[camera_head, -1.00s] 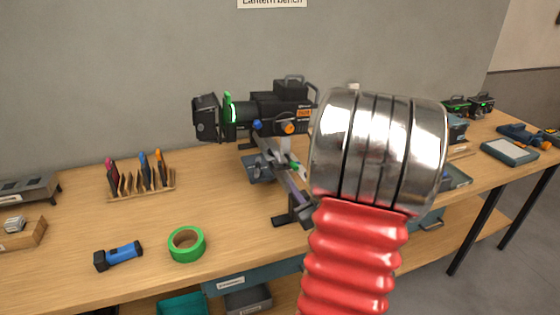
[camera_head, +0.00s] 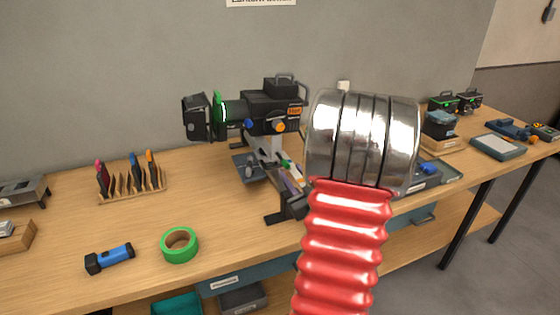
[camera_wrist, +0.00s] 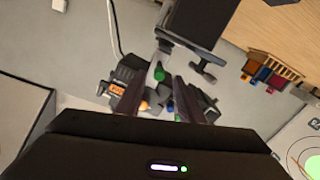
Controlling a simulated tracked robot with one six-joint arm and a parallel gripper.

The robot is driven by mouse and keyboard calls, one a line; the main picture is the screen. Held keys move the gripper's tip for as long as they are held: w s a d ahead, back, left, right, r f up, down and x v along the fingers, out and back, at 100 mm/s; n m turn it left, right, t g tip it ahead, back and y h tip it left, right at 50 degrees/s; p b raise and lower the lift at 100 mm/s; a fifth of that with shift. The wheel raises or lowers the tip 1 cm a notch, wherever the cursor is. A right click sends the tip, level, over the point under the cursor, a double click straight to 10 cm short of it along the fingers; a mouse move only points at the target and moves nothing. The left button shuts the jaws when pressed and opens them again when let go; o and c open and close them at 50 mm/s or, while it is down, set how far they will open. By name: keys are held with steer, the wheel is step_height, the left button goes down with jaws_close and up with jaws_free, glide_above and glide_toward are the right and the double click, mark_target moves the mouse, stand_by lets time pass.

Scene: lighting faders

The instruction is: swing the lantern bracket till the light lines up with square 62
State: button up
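The black lantern (camera_head: 268,108) sits on its bracket (camera_head: 270,150) on the bench, with a green ring near its front end on the left. A small green-tipped part (camera_head: 287,165) shows low on the bracket. My gripper is hidden in the head view behind my arm's metal cuff and red bellows. In the wrist view my gripper (camera_wrist: 160,82) has two dark fingers apart. A green knob (camera_wrist: 158,73) appears in line with the gap between them, and I cannot tell whether it is touched. The lantern's orange-labelled body (camera_wrist: 118,88) lies beyond the left finger. No square 62 is readable.
A green tape roll (camera_head: 180,245), a blue torch (camera_head: 110,258) and a rack of coloured pieces (camera_head: 132,180) lie left of the lantern. A pale panel with a green patch (camera_wrist: 312,166) is cut off in the wrist view. Bare bench (camera_head: 215,210) shows in front.

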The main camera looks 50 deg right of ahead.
mark_target(281, 157)
steer(key=x, duration=0.9)
steer(key=shift+w+d, duration=0.15)
steer(key=shift+w, duration=0.1)
steer(key=shift+c, duration=0.7)
steer(key=shift+f, duration=0.1)
jaws_close()
